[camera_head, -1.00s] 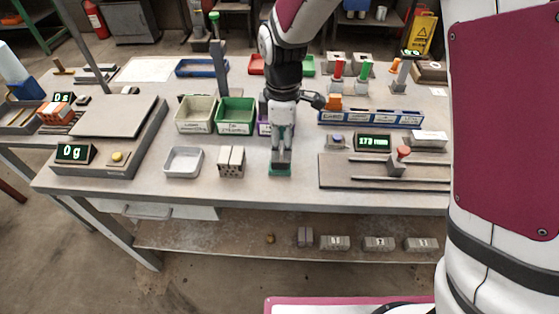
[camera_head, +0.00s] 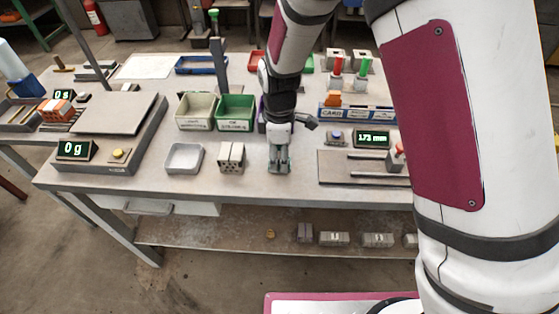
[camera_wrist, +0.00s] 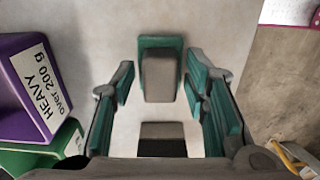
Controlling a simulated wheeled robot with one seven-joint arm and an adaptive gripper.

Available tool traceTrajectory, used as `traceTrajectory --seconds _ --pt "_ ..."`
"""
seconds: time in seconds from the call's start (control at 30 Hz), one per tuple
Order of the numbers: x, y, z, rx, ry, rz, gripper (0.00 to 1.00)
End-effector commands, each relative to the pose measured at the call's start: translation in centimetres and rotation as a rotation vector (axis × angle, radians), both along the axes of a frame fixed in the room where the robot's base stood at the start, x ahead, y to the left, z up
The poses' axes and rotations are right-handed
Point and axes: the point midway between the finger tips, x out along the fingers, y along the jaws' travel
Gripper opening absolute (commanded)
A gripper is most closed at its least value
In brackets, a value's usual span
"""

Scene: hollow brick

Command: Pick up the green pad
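The green pad (camera_wrist: 145,43) lies flat on the table in the wrist view, with a grey block (camera_wrist: 159,78) covering most of its top. My gripper (camera_wrist: 160,85) is open, its teal-lined fingers apart on the left and right of the pad and block. I see bare table between the fingers and the block, so nothing is gripped. In the head view my gripper (camera_head: 279,168) points down near the table's front edge, right of the brick with holes. It hides most of the pad there.
The brick with holes (camera_head: 231,158) and a pale tray (camera_head: 184,158) stand to the left. A green bin (camera_head: 236,112) and a purple bin (camera_wrist: 38,95) are behind my gripper. A rail fixture (camera_head: 350,168) is to the right. A dark block (camera_wrist: 162,139) shows low in the wrist view.

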Motion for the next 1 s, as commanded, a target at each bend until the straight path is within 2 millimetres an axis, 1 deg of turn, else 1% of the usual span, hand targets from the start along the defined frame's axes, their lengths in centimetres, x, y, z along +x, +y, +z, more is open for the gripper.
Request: traceTrajectory --seconds 0.03,0.13,0.43,0.57,0.67,0.77,0.87,1.0 --pt "0.0 0.0 0.0 0.0 0.0 0.0 0.23" --pt "0.0 0.0 0.0 0.0 0.0 0.0 0.01" --pt "0.0 0.0 0.0 0.0 0.0 0.0 0.0" --pt "0.0 0.0 0.4 0.001 -0.001 0.0 0.0" --pt "0.1 0.1 1.0 0.002 -0.002 0.0 0.0" --pt "0.1 0.1 2.1 0.002 -0.003 0.001 0.0" --pt "0.1 0.1 3.6 0.004 -0.004 0.001 0.0" --pt "-2.8 -0.8 3.9 0.0 0.002 0.001 0.0"
